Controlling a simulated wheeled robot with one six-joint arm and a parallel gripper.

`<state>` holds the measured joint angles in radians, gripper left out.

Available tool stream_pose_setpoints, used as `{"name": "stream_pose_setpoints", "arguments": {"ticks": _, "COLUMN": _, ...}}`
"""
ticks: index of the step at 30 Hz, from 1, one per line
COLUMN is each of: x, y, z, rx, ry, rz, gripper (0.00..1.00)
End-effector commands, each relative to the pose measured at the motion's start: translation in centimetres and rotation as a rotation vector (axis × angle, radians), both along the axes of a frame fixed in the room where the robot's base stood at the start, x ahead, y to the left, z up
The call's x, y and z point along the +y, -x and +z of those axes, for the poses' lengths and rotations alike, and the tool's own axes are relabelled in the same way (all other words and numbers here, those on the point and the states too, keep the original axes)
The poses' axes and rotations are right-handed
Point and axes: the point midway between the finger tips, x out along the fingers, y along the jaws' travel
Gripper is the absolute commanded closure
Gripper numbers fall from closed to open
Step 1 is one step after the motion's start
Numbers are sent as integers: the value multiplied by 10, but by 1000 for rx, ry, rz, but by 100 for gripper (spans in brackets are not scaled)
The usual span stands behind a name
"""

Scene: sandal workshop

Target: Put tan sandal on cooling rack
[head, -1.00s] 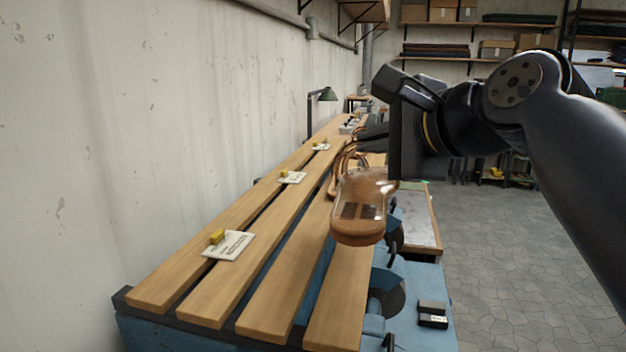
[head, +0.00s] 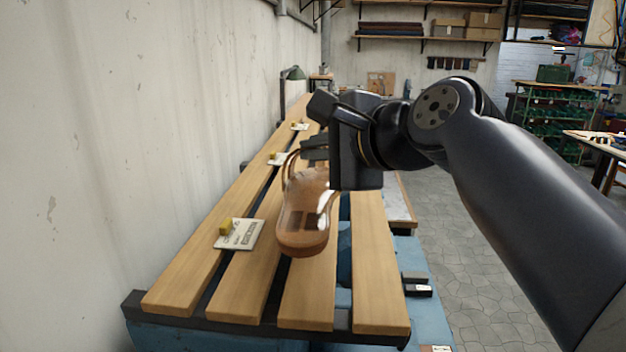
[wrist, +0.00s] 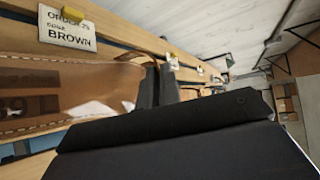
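The tan sandal (head: 303,226) hangs from my gripper (head: 312,150) in the head view, with its sole toward the camera side and its straps at the gripper's fingers. It appears over the slats of the wooden rack (head: 374,270); I cannot tell how high above them it is. In the wrist view the sandal (wrist: 60,92) fills the left side, and the dark fingers (wrist: 155,86) close on its strap. The far part of the sandal and the fingertips are partly hidden.
In the wrist view a card (wrist: 66,28) reads "BROWN". A wall (head: 120,130) runs along the left. Slats near the front are bare.

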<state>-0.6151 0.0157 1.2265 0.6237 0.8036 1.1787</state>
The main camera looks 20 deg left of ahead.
Motion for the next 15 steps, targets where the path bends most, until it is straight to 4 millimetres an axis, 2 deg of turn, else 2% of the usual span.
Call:
{"name": "stream_pose_setpoints", "arguments": {"ticks": 5, "x": 0, "y": 0, "z": -13, "rx": -1, "ry": -2, "rz": 0, "gripper": 100}}
{"name": "stream_pose_setpoints", "arguments": {"ticks": 12, "x": 0, "y": 0, "z": -45, "rx": 2, "ry": -1, "rz": 0, "gripper": 100}}
{"name": "stream_pose_setpoints", "arguments": {"ticks": 15, "x": 0, "y": 0, "z": -51, "rx": -1, "ry": -2, "rz": 0, "gripper": 100}}
